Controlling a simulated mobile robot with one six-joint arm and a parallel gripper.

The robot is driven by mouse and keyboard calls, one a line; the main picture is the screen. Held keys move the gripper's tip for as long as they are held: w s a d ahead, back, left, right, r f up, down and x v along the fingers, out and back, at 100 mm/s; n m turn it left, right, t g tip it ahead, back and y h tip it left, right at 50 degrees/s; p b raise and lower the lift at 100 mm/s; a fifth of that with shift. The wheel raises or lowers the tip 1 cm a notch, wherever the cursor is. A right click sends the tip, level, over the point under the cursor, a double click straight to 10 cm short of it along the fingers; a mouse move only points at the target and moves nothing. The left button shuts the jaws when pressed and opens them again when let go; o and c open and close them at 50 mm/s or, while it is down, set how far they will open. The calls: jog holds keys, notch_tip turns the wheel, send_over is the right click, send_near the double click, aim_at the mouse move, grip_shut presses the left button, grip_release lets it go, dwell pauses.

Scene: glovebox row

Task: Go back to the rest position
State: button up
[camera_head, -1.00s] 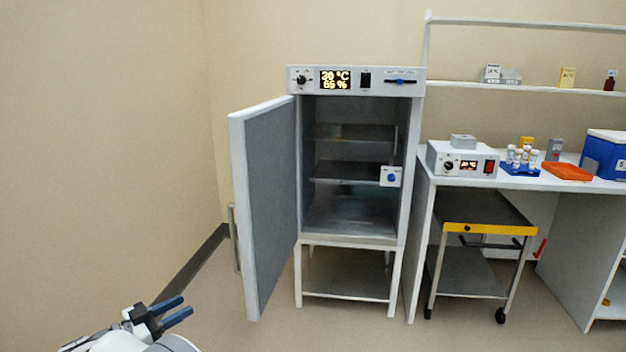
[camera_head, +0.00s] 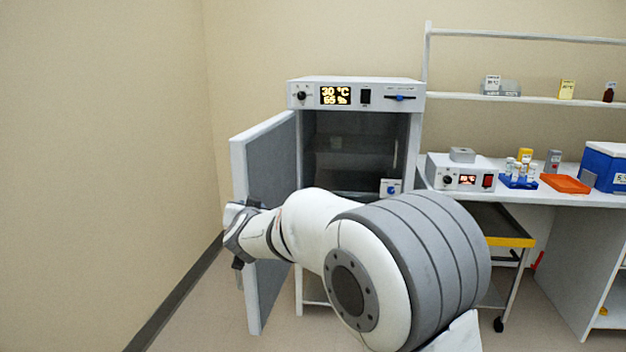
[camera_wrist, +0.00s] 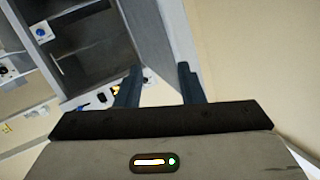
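My gripper (camera_wrist: 160,76) shows in the wrist view with its two dark blue fingers apart and nothing between them. In the head view my arm reaches across the front of the cabinet, and its wrist end is at the left, in front of the open door. The fingers cannot be made out there. The white cabinet (camera_head: 448,91) has a display and knobs on top. Its grey door (camera_head: 270,165) stands wide open to the left. My arm hides the lower part of the cabinet. In the wrist view the cabinet interior (camera_wrist: 90,45) appears tilted.
The bench at right holds a control box (camera_head: 462,173), a blue vial rack (camera_head: 518,181), an orange tray (camera_head: 566,184) and a blue bin (camera_head: 604,170). A shelf (camera_head: 540,99) hangs above. A yellow-edged cart (camera_head: 512,241) stands under the bench. Floor at the left is clear.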

jog(key=s+d+f+g+p, duration=0.2)
jog(key=s+d+g, duration=0.2)
jog(key=s+d, duration=0.6)
jog(key=s+d+f+g+h+p, duration=0.1)
jog(key=s+d+g, duration=0.3)
jog(key=s+d, duration=0.6)
jog(key=s+d+f+n+g+h+p, duration=0.1)
jog(key=s+d+g, duration=0.4)
jog(key=s+d, duration=0.5)
jog(key=s+f+p, duration=0.1)
jog(key=s+p, duration=0.1)
jog(key=s, duration=0.6)
jog(key=shift+s+f, duration=0.25)
jog(key=shift+f, duration=0.05)
jog(key=shift+o, duration=0.2)
jog(key=shift+w+a, duration=0.1)
jog(key=shift+a, duration=0.05)
